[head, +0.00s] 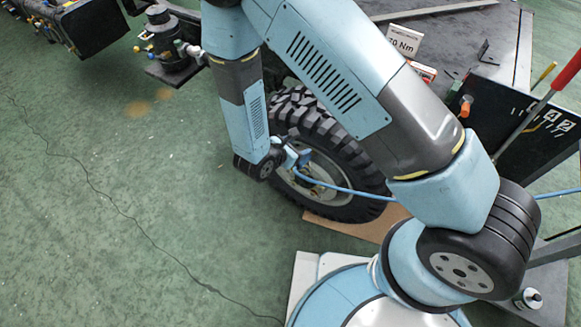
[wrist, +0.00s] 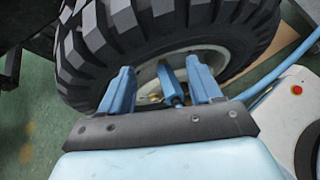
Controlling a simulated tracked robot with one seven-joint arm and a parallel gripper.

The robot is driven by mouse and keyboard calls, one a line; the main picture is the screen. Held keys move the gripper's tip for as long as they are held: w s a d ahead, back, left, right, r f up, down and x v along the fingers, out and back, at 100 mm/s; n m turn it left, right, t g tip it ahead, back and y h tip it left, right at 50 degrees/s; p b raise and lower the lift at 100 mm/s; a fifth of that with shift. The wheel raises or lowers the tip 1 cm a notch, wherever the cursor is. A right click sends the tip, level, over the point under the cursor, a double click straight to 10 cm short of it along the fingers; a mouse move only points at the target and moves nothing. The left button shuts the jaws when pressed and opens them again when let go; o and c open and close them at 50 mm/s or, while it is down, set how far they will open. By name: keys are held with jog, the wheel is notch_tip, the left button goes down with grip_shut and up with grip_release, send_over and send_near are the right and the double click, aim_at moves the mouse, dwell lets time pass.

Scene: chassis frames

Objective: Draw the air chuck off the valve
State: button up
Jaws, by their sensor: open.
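The wheel (head: 325,150), with a black knobbly tyre and pale rim, stands upright; it fills the upper wrist view (wrist: 90,45). My gripper (head: 297,158) is at its hub side, small and partly hidden by my wrist in the head view. In the wrist view my gripper (wrist: 160,70) is open, with its two blue fingers apart. A blue piece with a dark end, seemingly the air chuck (wrist: 170,84), shows between the fingers, closer to the right one. Contact with them cannot be told. The valve is hidden or too small to make out.
A blue air hose (head: 345,189) runs from the hub to the right, and also shows in the wrist view (wrist: 285,72). A brown board (head: 345,228) lies under the wheel. The bench with a torque sign (head: 403,40) stands behind.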

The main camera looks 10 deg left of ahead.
jog(key=s+a+f+n+y, duration=0.2)
jog(key=s+f+n, duration=0.15)
jog(key=f, duration=0.35)
jog(key=shift+m+t, duration=0.25)
jog(key=shift+t, duration=0.05)
jog(key=shift+d+x, duration=0.2)
jog(key=shift+x, duration=1.9)
jog(key=shift+d+x, duration=0.15)
jog(key=shift+x, duration=1.95)
jog(key=shift+r, duration=0.15)
jog(key=shift+c, duration=0.3)
jog(key=c, duration=1.1)
grip_shut()
jog(key=shift+v, duration=2.5)
jog(key=shift+v, duration=2.95)
jog(key=shift+a, duration=0.15)
